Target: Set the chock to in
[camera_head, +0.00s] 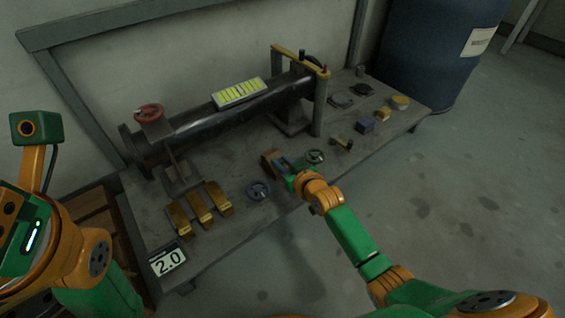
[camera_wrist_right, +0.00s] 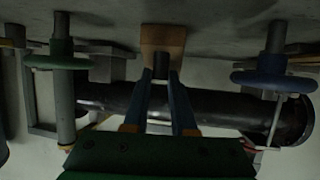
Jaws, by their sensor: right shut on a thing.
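A brown wooden block (camera_head: 268,158), which I take to be the chock, sits on the grey bench near its front edge. In the right wrist view this block (camera_wrist_right: 163,38) has a short dark peg or handle. My right gripper (camera_head: 282,165) reaches it from the front right, and its blue fingers (camera_wrist_right: 161,82) close around the dark peg. The exact contact is hard to see in the dim light. My left arm shows at the left of the head view, but its gripper fingers are not visible.
A blue-grey handwheel (camera_head: 259,190) and a green handwheel (camera_head: 315,156) stand close on either side. Several brown wedges (camera_head: 200,206) are at left. Small blocks (camera_head: 366,124) lie at right.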

